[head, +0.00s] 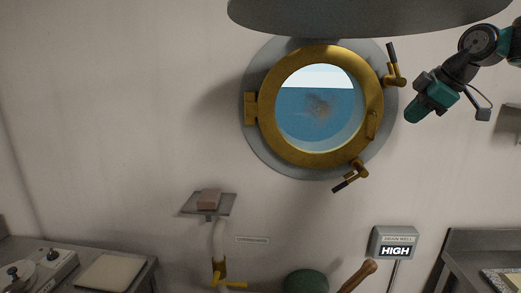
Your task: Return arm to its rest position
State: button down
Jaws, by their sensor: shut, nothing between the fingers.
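My arm comes in from the right edge, high in the head view, in front of the pale wall. My gripper (415,112) is at its lower left end, just right of the brass porthole in the picture. It is shut and empty. It points down and to the left. The fingers are small and dark against the wall. A thin bent bracket with a small grey block hangs beside the wrist.
A brass porthole (374,117) with handles is in the wall. A small shelf (225,209) holds a brownish block. Below are a yellow tap (219,270), a green rounded object (306,282), a wooden handle (359,276) and a "HIGH" sign (395,243). Counters stand at both lower sides.

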jog(key=s+a+f+m+g, duration=0.1)
jog(key=s+a+f+m, duration=0.35)
jog(key=f, duration=0.25)
jog(key=s+a+f+m+g, duration=0.1)
jog(key=s+a+f+m, duration=0.3)
jog(key=a+f, duration=0.25)
jog(key=s+f+m+g+h, duration=0.2)
jog(key=s+f+m+h, duration=0.15)
jog(key=s+f, duration=0.9)
jog(key=s+a+r+n+g+y+b, duration=0.1)
jog(key=s+a+r+n+y+b, duration=0.1)
jog(key=s+a, duration=0.4)
jog(key=s+a+r+n+g+y+b, duration=0.1)
jog(key=s+a+r+n+y+b, duration=0.1)
jog(key=s+a, duration=0.4)
jog(key=a+r+n+b, duration=0.1)
jog(key=a+n, duration=0.1)
jog(key=shift+a, duration=0.3)
jog(key=shift+s+r, duration=0.1)
